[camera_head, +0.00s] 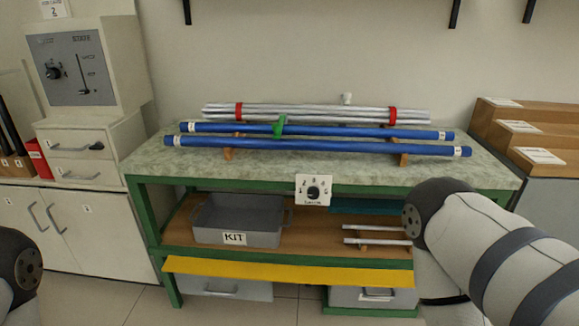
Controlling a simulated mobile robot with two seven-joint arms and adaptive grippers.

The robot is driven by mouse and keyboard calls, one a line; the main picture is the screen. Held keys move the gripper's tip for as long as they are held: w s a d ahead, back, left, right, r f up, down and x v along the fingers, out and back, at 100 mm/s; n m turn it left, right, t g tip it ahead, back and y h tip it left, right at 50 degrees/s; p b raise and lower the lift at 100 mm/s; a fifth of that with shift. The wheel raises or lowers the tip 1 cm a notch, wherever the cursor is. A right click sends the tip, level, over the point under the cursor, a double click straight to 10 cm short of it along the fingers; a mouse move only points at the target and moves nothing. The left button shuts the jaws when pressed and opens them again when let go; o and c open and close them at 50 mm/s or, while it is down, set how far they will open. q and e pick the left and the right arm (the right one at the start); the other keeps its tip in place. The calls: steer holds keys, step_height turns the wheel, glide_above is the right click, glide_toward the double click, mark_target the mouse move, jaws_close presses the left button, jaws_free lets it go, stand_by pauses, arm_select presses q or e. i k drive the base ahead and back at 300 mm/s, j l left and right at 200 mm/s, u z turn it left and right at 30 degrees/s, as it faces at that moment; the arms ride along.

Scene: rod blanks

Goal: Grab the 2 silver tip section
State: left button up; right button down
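Two short silver rods lie on the lower wooden shelf, one behind the other: the rear rod (372,228) and the front rod (375,242). They rest on small wooden supports, and their right ends are close to or behind my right arm in the picture. A bundle of long silver rods (315,111) with red bands lies at the back of the bench top. I cannot read a label that marks any of these as tip sections. Parts of both my arms show at the lower left and right edges, but neither gripper is in view.
Two long blue rods, a rear one (350,131) and a front one (330,147), lie on the bench top (150,160) with a green clip (279,127). A grey KIT bin (210,238) and a yellow strip (290,271) are below. Wooden step blocks (535,135) stand right.

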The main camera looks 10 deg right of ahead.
mark_target(349, 240)
steer(key=i+l+z, duration=0.1)
steer(key=z, duration=0.25)
steer(key=i+l+z, duration=0.15)
steer(key=z, duration=0.2)
steer(key=i+l+z, duration=0.15)
steer(key=z, duration=0.15)
